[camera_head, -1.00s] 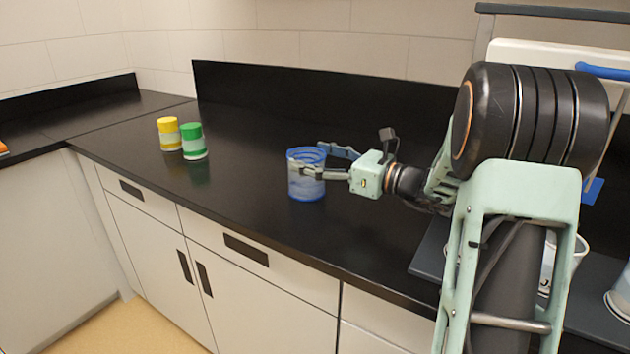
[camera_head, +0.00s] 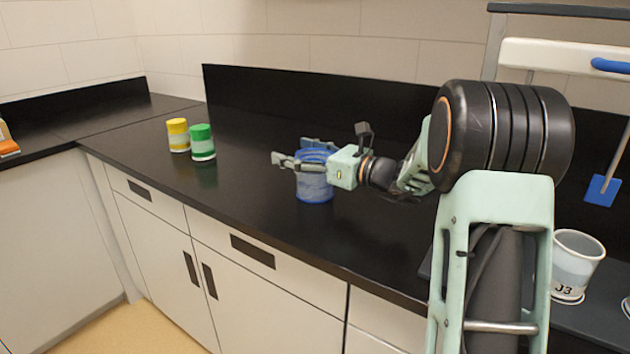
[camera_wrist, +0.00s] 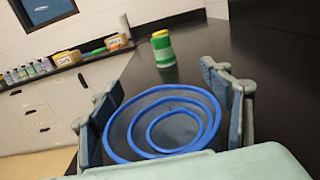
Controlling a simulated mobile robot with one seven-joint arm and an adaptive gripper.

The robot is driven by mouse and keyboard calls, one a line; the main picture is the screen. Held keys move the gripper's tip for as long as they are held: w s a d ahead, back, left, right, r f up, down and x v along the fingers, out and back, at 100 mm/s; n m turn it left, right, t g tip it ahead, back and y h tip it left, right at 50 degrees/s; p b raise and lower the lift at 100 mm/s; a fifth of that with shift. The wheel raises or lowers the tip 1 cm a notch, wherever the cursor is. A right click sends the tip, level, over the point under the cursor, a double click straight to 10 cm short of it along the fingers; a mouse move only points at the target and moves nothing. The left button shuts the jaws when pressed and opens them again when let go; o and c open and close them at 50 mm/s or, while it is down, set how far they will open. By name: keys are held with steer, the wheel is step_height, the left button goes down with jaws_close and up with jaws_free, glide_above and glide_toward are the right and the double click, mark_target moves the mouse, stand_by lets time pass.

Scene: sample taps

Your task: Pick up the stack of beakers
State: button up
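The stack of beakers (camera_head: 315,187) is clear blue and stands upright on the black counter in the head view. In the wrist view its nested blue rims (camera_wrist: 165,122) show as several rings, one inside another. My gripper (camera_head: 296,152) is open around the upper part of the stack, with one finger on each side. In the wrist view the fingers (camera_wrist: 168,108) stand left and right of the rims; the left finger looks very close to the rim, and I cannot tell whether it touches.
A yellow-lidded jar (camera_head: 178,135) and a green-lidded jar (camera_head: 202,142) stand farther left on the black counter (camera_head: 255,185). A white cup marked J3 (camera_head: 577,265) stands at the right on a dark tray. The counter between jars and stack is clear.

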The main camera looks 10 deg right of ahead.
steer(key=c, duration=1.6)
steer(key=shift+c, duration=0.4)
steer(key=shift+r, duration=0.1)
